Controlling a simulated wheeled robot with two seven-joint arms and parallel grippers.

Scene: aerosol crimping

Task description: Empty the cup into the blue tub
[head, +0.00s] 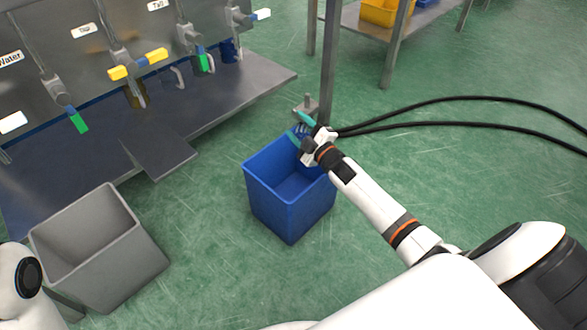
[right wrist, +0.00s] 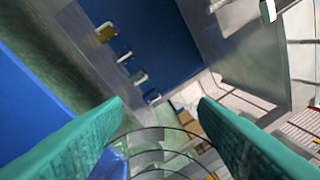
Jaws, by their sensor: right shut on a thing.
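The blue tub (head: 290,215) stands open on the green floor in the middle of the head view. My right gripper (head: 301,131) is at the tub's far right rim, over its opening. Its green fingers also show in the right wrist view (right wrist: 160,105). They are shut on what looks like a clear cup (right wrist: 160,152), seen as thin dark curved lines between them. In the head view the cup is mostly hidden by the gripper; its tilt and contents cannot be told. The tub's blue wall fills the left of the wrist view. My left gripper is not in view.
A grey bin (head: 125,262) stands at the lower left. A steel bench (head: 255,85) with taps and several cups runs along the upper left. A metal post (head: 328,65) stands behind the tub. Black hoses (head: 450,100) cross the right, where the floor is otherwise clear.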

